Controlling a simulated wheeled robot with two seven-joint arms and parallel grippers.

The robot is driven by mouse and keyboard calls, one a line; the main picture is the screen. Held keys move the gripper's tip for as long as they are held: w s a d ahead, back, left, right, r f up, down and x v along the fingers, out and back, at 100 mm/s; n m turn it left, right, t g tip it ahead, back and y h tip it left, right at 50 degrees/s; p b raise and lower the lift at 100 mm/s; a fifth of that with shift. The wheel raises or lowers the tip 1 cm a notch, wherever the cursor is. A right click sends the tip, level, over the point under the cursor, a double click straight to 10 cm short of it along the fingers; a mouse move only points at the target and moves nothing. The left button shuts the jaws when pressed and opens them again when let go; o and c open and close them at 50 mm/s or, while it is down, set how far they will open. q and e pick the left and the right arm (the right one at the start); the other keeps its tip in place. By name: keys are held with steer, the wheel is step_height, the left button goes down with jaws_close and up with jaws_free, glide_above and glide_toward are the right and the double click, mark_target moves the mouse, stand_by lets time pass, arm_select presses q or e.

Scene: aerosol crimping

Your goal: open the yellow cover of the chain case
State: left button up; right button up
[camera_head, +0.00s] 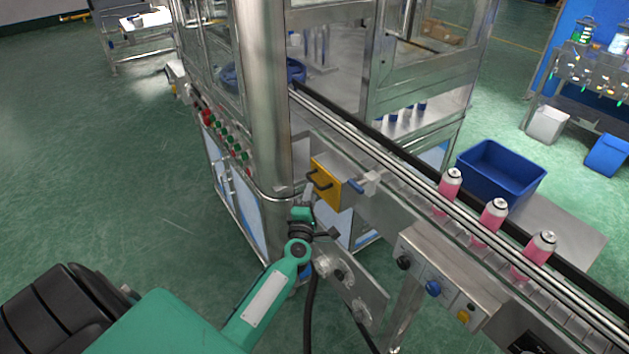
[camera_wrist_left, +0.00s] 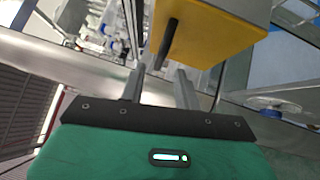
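The yellow cover (camera_head: 330,187) of the chain case is on the side of the conveyor, next to a steel column, and looks closed. In the left wrist view the yellow cover (camera_wrist_left: 215,38) fills the top, with one black handle (camera_wrist_left: 166,42) hanging toward my fingers. My left gripper (camera_head: 307,192) is just below and left of the cover. In its wrist view the two fingers of the left gripper (camera_wrist_left: 159,72) stand apart, with the handle's end near the gap between them. Contact cannot be told. My right gripper is not in view.
The conveyor (camera_head: 410,182) runs from the machine to the lower right, carrying pink cans (camera_head: 490,220). A control box (camera_head: 445,280) with knobs hangs on its near side. The steel column (camera_head: 264,100) stands close left of the cover. A blue bin (camera_head: 500,172) is behind the conveyor.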

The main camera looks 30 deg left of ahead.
mark_target(314, 182)
arm_select(q)
steer(key=x, duration=0.6)
steer(key=shift+s, duration=0.1)
jaws_close()
